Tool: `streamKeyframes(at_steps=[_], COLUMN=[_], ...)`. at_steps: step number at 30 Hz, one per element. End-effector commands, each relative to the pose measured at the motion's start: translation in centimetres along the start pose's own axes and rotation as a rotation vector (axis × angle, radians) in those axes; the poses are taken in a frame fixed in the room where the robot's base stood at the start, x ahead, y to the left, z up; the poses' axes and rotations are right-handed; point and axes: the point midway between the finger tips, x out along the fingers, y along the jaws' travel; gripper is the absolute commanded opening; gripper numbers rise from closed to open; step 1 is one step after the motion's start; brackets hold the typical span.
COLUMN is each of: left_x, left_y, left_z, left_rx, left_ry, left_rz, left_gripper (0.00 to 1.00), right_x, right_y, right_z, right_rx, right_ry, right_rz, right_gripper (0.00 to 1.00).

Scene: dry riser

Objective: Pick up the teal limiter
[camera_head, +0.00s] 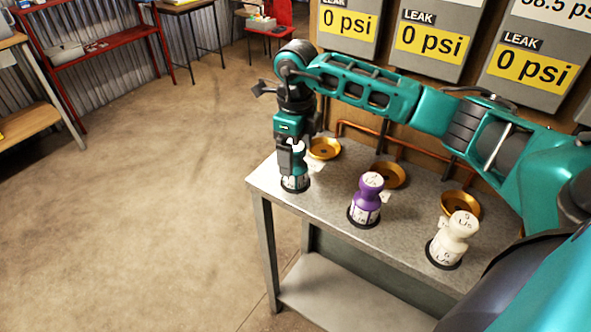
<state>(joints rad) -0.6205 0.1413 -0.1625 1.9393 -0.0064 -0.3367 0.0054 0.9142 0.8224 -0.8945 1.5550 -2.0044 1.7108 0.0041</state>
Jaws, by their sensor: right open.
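The teal limiter (295,181) stands upright on a dark base near the left end of the metal bench (330,217). My right gripper (291,160) points straight down over it and hides most of its upper part. The jaws are open, with a finger in front of the limiter's top; whether they touch it I cannot tell. My left gripper is not in view.
A purple limiter (368,200) and a white limiter (455,240) stand to the right on the bench. Brass dishes (323,149) (388,175) (460,205) sit behind. Leak gauges (434,38) hang above. The floor to the left is clear.

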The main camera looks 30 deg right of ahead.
Motion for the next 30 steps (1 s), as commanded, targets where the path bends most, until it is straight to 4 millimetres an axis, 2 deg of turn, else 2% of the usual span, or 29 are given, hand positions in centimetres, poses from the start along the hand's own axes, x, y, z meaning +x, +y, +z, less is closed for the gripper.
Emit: streamKeyframes(at_steps=[3, 8, 17, 30], left_x=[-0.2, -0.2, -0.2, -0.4], left_y=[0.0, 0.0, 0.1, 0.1], left_z=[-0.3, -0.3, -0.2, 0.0], left_rx=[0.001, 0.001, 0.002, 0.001], left_ry=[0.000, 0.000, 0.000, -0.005], left_rz=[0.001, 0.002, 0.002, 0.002], left_gripper=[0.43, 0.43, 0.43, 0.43], right_x=[1.9, 4.0, 4.4, 4.3], right_y=[-0.1, -0.1, -0.2, -0.2], right_z=[-0.1, 0.0, 0.0, 0.0], right_rx=[0.000, 0.000, -0.001, 0.000], right_ry=[0.005, 0.002, 0.001, 0.000], right_rz=[0.004, 0.002, 0.000, 0.001], right_gripper=[0.89, 0.89, 0.88, 0.46])
